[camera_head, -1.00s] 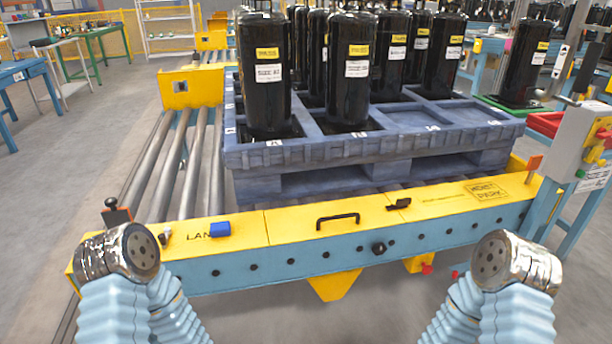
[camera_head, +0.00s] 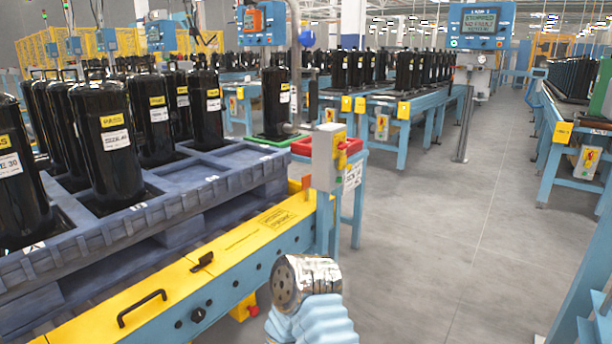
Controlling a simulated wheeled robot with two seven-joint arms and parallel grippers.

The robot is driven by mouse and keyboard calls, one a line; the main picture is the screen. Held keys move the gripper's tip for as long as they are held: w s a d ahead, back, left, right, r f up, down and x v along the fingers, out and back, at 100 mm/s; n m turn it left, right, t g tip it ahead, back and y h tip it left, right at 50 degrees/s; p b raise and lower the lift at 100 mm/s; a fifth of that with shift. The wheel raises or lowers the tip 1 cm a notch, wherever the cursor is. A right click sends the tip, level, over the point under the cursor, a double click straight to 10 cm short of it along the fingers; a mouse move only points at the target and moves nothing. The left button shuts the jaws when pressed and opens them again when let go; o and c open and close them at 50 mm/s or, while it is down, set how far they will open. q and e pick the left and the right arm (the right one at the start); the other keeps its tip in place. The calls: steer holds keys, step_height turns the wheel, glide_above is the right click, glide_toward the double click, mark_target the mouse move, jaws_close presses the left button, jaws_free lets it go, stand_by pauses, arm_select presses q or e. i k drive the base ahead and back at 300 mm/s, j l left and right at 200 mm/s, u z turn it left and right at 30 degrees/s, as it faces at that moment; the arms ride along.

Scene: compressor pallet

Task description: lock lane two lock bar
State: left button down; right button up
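A yellow-topped blue beam (camera_head: 226,248) runs along the front of the pallet at lower left. On it are a black bar handle (camera_head: 142,308) and a small black latch (camera_head: 202,262). I cannot tell which part, if any, is the lane two lock bar, and no lane label is readable on the visible beam. My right arm's silver end shows at the bottom centre, just right of the beam and apart from the handle and latch. No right gripper fingers can be seen. My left arm and gripper are out of view.
A blue-grey pallet (camera_head: 168,209) with several black compressors (camera_head: 107,145) stands behind the beam. A grey control box (camera_head: 328,155) with a red-and-yellow switch stands at the beam's right end. Other conveyors (camera_head: 415,103) stand behind. The grey floor at right centre is open.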

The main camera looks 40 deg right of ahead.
mark_target(342, 161)
steer(key=z, duration=1.55)
steer(key=i+l, duration=0.55)
steer(key=i+l+z, duration=0.15)
steer(key=i+l, duration=0.4)
steer(key=i, duration=0.15)
steer(key=i+l, duration=0.45)
steer(key=i, duration=0.2)
